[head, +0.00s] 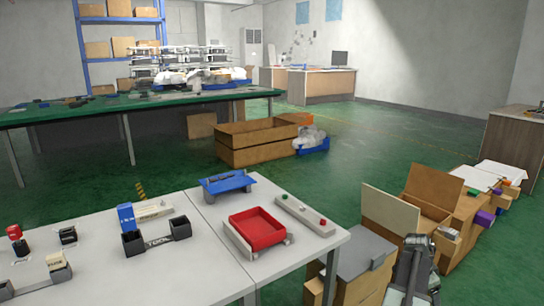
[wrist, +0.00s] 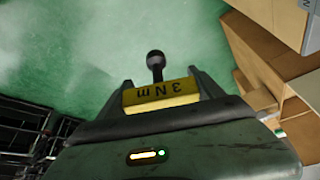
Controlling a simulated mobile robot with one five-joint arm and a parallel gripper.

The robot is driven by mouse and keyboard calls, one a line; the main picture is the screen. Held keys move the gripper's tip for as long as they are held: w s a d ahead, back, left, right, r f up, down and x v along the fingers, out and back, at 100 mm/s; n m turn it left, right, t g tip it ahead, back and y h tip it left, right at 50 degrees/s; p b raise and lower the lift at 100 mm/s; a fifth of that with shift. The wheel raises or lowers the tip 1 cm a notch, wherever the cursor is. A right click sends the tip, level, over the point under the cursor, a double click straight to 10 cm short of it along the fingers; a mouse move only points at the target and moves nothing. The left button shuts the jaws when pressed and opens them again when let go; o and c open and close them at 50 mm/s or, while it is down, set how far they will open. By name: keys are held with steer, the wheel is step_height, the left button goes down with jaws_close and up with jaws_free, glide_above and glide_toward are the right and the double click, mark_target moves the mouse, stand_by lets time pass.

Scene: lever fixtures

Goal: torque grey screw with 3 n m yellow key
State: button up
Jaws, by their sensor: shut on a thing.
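The yellow key (wrist: 160,94), marked 3 N m, is between the two fingers of my gripper (wrist: 160,90) in the wrist view. My gripper is shut on it. The key's dark shaft with a rounded black end (wrist: 155,62) points away from the gripper over green floor, touching nothing that I can see. In the head view, part of my arm (head: 415,265) shows at the lower right, off the table; the key cannot be made out there. I cannot pick out a grey screw for certain in either view.
A white table (head: 200,270) at the lower left carries a dark tool holder (head: 157,240) with a blue block (head: 126,216), a red tray (head: 257,228), a blue fixture (head: 227,182) and a grey bar (head: 304,214). Cardboard boxes (head: 433,190) stand near my arm.

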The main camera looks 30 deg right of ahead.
step_height(320, 180, up, 35)
steer(key=p, duration=3.2)
steer(key=shift+r, duration=0.15)
steer(key=shift+s, duration=0.15)
